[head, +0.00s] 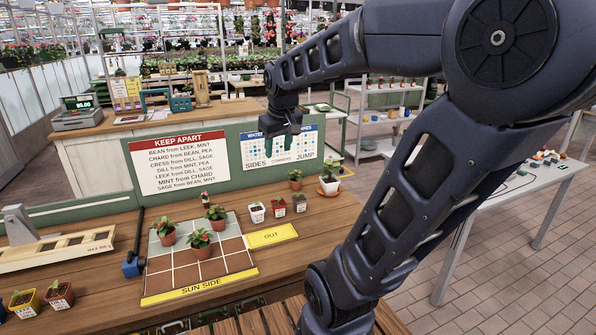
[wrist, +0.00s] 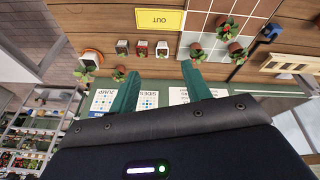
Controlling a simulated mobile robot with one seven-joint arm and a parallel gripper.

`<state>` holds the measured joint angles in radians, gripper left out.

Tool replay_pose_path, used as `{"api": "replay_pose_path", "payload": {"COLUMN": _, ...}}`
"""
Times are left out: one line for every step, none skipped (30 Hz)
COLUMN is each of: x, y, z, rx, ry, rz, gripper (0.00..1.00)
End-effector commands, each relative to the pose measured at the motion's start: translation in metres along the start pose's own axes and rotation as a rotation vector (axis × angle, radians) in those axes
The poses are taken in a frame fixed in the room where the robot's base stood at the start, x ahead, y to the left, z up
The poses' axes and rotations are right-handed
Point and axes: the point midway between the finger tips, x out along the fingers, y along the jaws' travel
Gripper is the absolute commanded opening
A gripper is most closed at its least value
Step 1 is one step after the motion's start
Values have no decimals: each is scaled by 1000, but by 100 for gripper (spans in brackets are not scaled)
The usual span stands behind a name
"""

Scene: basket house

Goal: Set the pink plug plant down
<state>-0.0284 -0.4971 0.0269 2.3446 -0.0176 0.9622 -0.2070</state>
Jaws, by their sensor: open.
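My gripper (head: 283,140) hangs in the air above the bench, in front of the green back board. Its two teal fingers (wrist: 157,88) are apart, with nothing held between them. No plant is plainly marked as the pink plug plant. A small plant with a hint of pink (head: 205,198) stands at the far edge of the grid mat (head: 172,281), well below and left of the gripper. Three potted plants stand on the mat: one at left (head: 165,232), one in the middle (head: 200,240) and one at far right (head: 216,214).
A yellow OUT sign (head: 271,236) lies right of the mat. Behind it stand several small pots, including a white one (head: 257,212), and a larger plant on a saucer (head: 329,180). The KEEP APART board (head: 180,162) rises behind.

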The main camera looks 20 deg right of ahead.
Motion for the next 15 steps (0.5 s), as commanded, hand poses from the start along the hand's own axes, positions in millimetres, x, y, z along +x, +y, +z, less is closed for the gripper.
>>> {"api": "replay_pose_path", "payload": {"x": -3, "y": -1, "z": 17, "rx": 35, "ry": 13, "rz": 3, "gripper": 48}}
{"api": "replay_pose_path", "payload": {"x": -4, "y": -2, "z": 26, "rx": 57, "ry": 17, "rz": 3, "gripper": 48}}
{"api": "replay_pose_path", "payload": {"x": -4, "y": -3, "z": 38, "rx": 87, "ry": 25, "rz": 4, "gripper": 48}}
{"api": "replay_pose_path", "payload": {"x": -5, "y": -4, "z": 46, "rx": 108, "ry": 31, "rz": 4, "gripper": 48}}
{"api": "replay_pose_path", "payload": {"x": -5, "y": -5, "z": 54, "rx": 129, "ry": 36, "rz": 4, "gripper": 48}}
{"api": "replay_pose_path", "payload": {"x": -5, "y": -6, "z": 65, "rx": 155, "ry": 42, "rz": 4, "gripper": 48}}
{"api": "replay_pose_path", "payload": {"x": -4, "y": -7, "z": 72, "rx": 173, "ry": 47, "rz": 4, "gripper": 48}}
{"api": "replay_pose_path", "payload": {"x": -4, "y": -8, "z": 78, "rx": 189, "ry": 50, "rz": 4, "gripper": 48}}
{"api": "replay_pose_path", "payload": {"x": -3, "y": -9, "z": 85, "rx": 210, "ry": 55, "rz": 3, "gripper": 48}}
{"api": "replay_pose_path", "payload": {"x": -2, "y": -9, "z": 90, "rx": 222, "ry": 58, "rz": 3, "gripper": 48}}
{"api": "replay_pose_path", "payload": {"x": -2, "y": -10, "z": 95, "rx": 234, "ry": 61, "rz": 3, "gripper": 48}}
{"api": "replay_pose_path", "payload": {"x": -1, "y": -11, "z": 99, "rx": 247, "ry": 64, "rz": 2, "gripper": 48}}
{"api": "replay_pose_path", "payload": {"x": -1, "y": -11, "z": 102, "rx": 254, "ry": 66, "rz": 2, "gripper": 48}}
{"api": "replay_pose_path", "payload": {"x": -1, "y": -12, "z": 104, "rx": 259, "ry": 67, "rz": 2, "gripper": 48}}
{"api": "replay_pose_path", "payload": {"x": 0, "y": -12, "z": 106, "rx": 265, "ry": 68, "rz": 1, "gripper": 48}}
